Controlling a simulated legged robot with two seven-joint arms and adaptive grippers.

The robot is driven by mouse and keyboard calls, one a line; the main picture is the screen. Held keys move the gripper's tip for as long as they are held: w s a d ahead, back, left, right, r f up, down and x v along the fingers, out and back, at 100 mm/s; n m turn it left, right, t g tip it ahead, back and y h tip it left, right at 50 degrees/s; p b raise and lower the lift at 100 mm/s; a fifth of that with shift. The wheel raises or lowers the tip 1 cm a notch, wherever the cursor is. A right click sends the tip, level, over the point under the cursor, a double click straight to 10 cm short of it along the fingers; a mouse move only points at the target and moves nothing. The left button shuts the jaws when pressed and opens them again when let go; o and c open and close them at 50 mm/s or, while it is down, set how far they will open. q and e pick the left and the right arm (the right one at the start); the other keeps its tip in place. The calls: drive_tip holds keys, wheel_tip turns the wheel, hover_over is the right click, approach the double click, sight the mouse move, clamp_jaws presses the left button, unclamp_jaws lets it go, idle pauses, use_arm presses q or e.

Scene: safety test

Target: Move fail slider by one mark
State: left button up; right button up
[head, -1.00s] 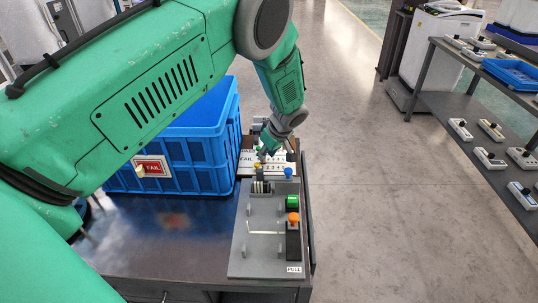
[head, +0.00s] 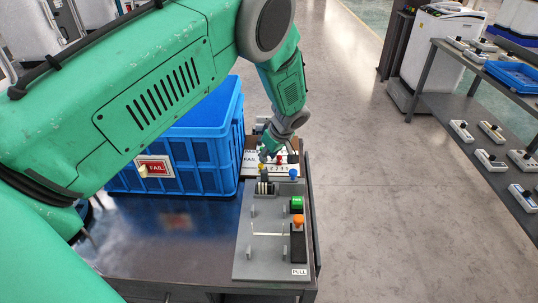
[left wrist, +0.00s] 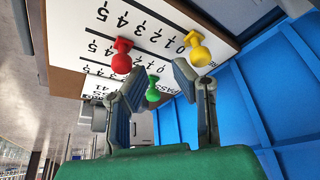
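A white slider board (head: 252,163) with printed numbers stands at the far end of the table, partly hidden by my left gripper (head: 267,154). In the left wrist view the board (left wrist: 92,50) shows number scales and a red knob (left wrist: 122,56), a yellow knob (left wrist: 197,50) and a green knob (left wrist: 152,92). My left gripper (left wrist: 158,76) is open, its fingers apart. The green knob appears between the fingers; I cannot tell its depth, and no contact is visible. Which knob belongs to FAIL is not readable. My right gripper is not in view.
A blue crate (head: 205,150) with a red FAIL label (head: 155,167) stands left of the board. In front is a grey panel (head: 262,262) with a green knob (head: 297,203), an orange knob (head: 299,221) and a blue knob (head: 293,173). Shelves (head: 470,110) stand at right.

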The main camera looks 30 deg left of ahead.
use_arm(q)
drive_tip(key=shift+w+a+f, duration=0.15)
drive_tip(key=shift+a, duration=0.25)
drive_tip(key=shift+r, duration=0.3)
drive_tip(key=w+v, duration=0.1)
drive_tip(key=v, duration=1)
drive_tip(key=shift+s, duration=0.5)
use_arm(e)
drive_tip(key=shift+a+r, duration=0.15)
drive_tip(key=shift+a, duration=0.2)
